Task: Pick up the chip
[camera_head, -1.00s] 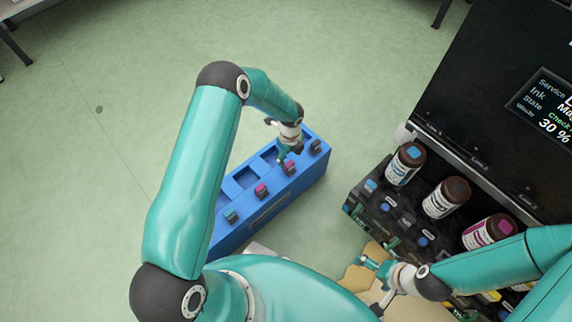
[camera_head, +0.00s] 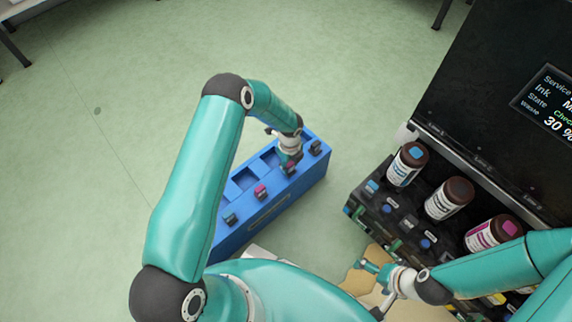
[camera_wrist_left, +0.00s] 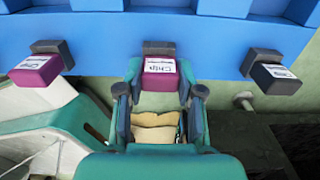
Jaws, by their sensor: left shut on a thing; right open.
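A magenta chip with a white label reading "Chip" (camera_wrist_left: 158,74) sits on a dark mount at the front of the blue box (camera_head: 240,204). My left gripper (camera_wrist_left: 160,84) has its fingers on both sides of this chip and is shut on it. In the head view, my left gripper (camera_head: 289,160) is at the box's right part and mostly covers the chip. My right gripper (camera_head: 370,266) is open and empty beside the ink machine, over a tan surface.
Another magenta chip (camera_wrist_left: 38,70) and a black chip (camera_wrist_left: 275,79) flank the held one. A teal chip (camera_head: 230,219) is at the box's near left end. Green floor left of the box is clear.

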